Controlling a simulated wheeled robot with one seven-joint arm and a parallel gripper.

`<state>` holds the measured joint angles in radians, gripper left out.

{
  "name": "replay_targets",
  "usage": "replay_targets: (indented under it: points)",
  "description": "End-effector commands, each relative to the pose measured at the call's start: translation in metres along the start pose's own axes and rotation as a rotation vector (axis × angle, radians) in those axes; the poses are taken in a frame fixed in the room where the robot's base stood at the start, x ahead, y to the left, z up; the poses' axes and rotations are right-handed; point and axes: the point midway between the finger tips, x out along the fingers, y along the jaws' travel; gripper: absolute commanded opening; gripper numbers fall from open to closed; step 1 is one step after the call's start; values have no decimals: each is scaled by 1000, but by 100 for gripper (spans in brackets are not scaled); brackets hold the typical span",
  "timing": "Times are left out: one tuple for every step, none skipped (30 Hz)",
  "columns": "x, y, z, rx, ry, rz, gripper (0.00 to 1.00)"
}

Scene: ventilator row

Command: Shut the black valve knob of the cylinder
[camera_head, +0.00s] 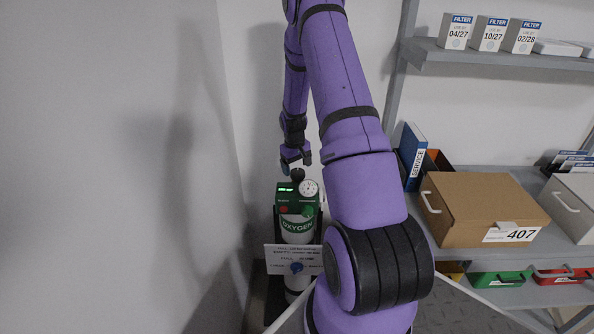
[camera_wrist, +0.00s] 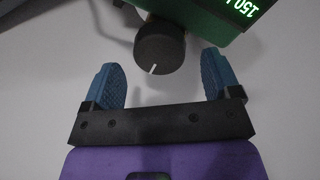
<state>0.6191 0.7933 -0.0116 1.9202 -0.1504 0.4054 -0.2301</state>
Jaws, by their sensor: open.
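The oxygen cylinder (camera_head: 297,226) stands upright against the wall with a green head, a lit display and a round gauge (camera_head: 308,188). Its black valve knob (camera_wrist: 160,47) shows large in the wrist view, with a white mark on it. In the head view the knob (camera_head: 298,174) is small, on top of the green head. My gripper (camera_wrist: 163,82) is open, its two blue fingertips apart. The knob lies between and slightly beyond the tips, with a gap visible on each side. I cannot tell whether anything touches. In the head view my gripper (camera_head: 295,160) is just above the knob.
To the right, a shelf holds a cardboard box (camera_head: 480,208) and a blue service binder (camera_head: 412,150). Filter boxes (camera_head: 489,34) stand on the upper shelf. The wall is close behind and left.

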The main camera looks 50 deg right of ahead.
Motion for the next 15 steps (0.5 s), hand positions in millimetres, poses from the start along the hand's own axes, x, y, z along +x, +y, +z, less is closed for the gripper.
replay_targets:
  points:
    - [-10, 0, 0, 0, 3, 1, 83]
    - [-17, 0, -1, 0, 3, 1, 83]
    - [-24, 0, -1, 0, 4, 1, 83]
    - [-30, 0, -1, 0, 4, 1, 83]
    - [-36, 0, 0, 0, 3, 1, 83]
    - [-43, 0, 0, 0, 3, 1, 83]
    - [-49, 0, -1, 0, 3, 1, 83]
    - [-54, 0, 0, 0, 3, 1, 83]
    - [-60, 0, 0, 0, 3, 1, 83]
    - [-64, 0, 0, 0, 3, 1, 83]
    - [-69, 0, 0, 0, 2, 1, 83]
    - [-73, 0, 0, 0, 2, 1, 83]
    - [-76, 0, 0, -1, 2, 1, 83]
    - [-78, 0, 0, -1, 2, 1, 83]
    - [-81, 0, 0, -1, 1, 1, 83]
